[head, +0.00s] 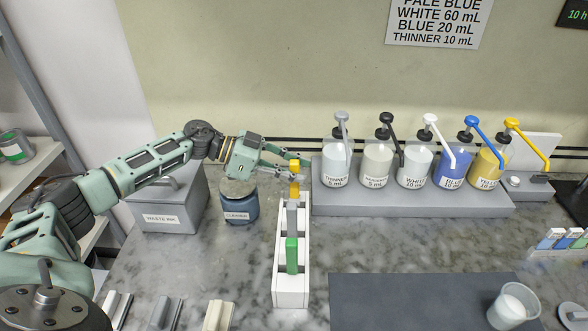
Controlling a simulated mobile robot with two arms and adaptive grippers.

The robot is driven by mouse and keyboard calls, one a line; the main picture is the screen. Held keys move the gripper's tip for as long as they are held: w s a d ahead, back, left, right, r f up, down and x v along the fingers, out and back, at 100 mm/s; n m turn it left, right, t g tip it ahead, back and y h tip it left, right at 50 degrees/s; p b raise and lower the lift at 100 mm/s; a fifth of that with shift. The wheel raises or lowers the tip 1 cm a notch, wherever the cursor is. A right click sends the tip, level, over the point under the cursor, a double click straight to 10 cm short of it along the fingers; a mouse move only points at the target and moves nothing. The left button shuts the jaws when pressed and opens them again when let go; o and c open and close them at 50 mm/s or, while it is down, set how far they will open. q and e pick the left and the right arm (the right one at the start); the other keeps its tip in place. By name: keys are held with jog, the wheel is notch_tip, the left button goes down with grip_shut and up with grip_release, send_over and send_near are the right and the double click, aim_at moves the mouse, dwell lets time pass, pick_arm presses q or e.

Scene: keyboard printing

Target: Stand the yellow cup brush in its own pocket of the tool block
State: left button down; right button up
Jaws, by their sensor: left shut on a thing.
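The yellow cup brush (295,166) is upright at the far end of the white tool block (290,299). My left gripper (297,174) reaches in from the left and is shut on the brush. The brush's lower part is at the block's rear pocket; I cannot tell whether its bottom end is inside or just above it. A grey tool (292,220) stands in the block in front of the brush, and a green tool (292,256) stands nearer the front. My right gripper is not in view.
A blue cleaning jar (239,207) and a grey waste ink bin (168,205) stand left of the block. Several pump bottles stand on a grey stand (410,204) close to its right. A dark mat (420,300) and a white cup (512,306) are front right.

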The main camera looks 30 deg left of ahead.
aim_at(294, 161)
pick_arm(q)
jog(key=shift+f+b, duration=0.4)
jog(key=shift+f, duration=0.95)
jog(key=c, duration=1.6)
grip_release()
jog(key=shift+r, duration=0.15)
notch_tip(294, 161, up, 7)
jog(key=p, duration=0.8)
